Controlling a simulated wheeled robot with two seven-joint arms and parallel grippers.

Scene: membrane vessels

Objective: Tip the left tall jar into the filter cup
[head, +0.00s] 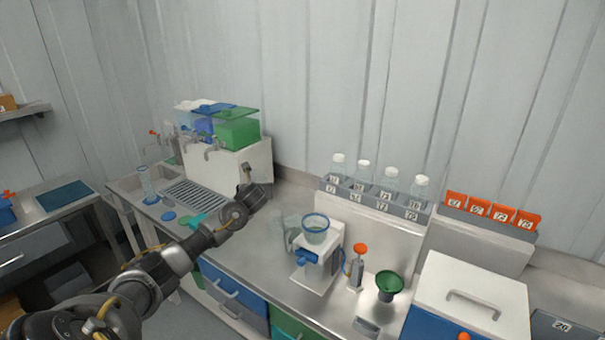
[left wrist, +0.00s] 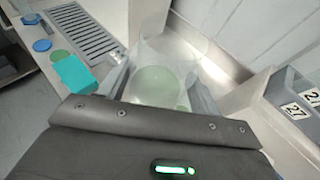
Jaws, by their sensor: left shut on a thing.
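My left gripper (head: 259,192) is above the steel counter, to the left of and behind the filter cup. In the left wrist view its fingers (left wrist: 158,92) are shut on a tall clear jar (left wrist: 172,52) with a pale green bottom or contents. In the head view the held jar is hard to make out. The filter cup (head: 316,230), clear with a blue rim, sits upright on a white stand (head: 318,272). The jar and the cup look apart. My right gripper is not in view.
A rack (head: 372,198) of several capped bottles stands behind the cup. A green funnel (head: 388,284) and an orange-topped tool (head: 358,262) are to its right. A drip grate (head: 194,195), a clear cylinder (head: 147,185) and a teal block (left wrist: 75,73) lie to the left.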

